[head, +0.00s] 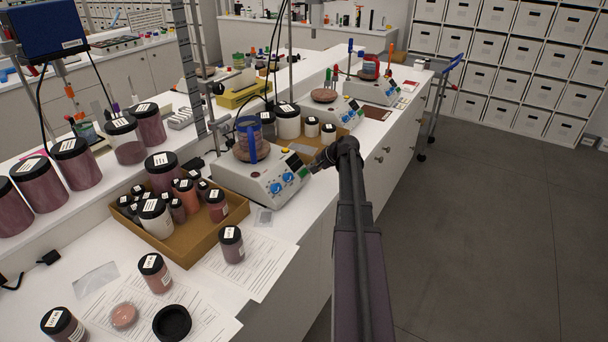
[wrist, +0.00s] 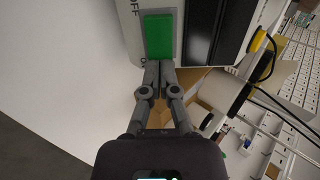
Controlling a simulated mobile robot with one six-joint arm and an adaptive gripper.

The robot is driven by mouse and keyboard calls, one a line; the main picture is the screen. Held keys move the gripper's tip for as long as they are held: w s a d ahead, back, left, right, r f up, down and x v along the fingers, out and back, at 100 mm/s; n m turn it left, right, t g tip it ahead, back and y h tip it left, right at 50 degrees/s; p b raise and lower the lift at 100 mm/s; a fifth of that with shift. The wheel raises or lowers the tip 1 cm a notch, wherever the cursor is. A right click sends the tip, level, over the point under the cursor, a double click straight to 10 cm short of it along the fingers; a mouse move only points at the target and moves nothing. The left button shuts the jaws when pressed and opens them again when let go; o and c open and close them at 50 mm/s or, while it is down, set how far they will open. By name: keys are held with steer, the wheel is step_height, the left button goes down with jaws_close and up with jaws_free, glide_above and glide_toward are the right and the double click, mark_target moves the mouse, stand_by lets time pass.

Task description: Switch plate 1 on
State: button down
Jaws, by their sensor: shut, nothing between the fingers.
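The nearest hot plate (head: 240,180) is a white unit with two blue knobs and a jar with a blue band on top. I cannot read a plate number on it. Its green rocker switch (head: 304,172) is at the right end of the front panel. In the wrist view the green switch (wrist: 159,37) is large, with an "OFF" marking beside it. My gripper (head: 319,165) is shut and empty at the panel's right end. In the wrist view its closed fingertips (wrist: 159,64) are at the switch's lower edge; I cannot tell whether they touch.
Two similar hot plates (head: 334,110) (head: 371,91) stand farther along the bench. A cardboard tray (head: 205,240) of jars is left of the nearest plate, and another tray (head: 329,139) with white jars is behind it. The floor (head: 470,220) to the right is clear.

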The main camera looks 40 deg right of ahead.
steer(key=shift+p+v, duration=1.4)
steer(key=shift+v, duration=0.5)
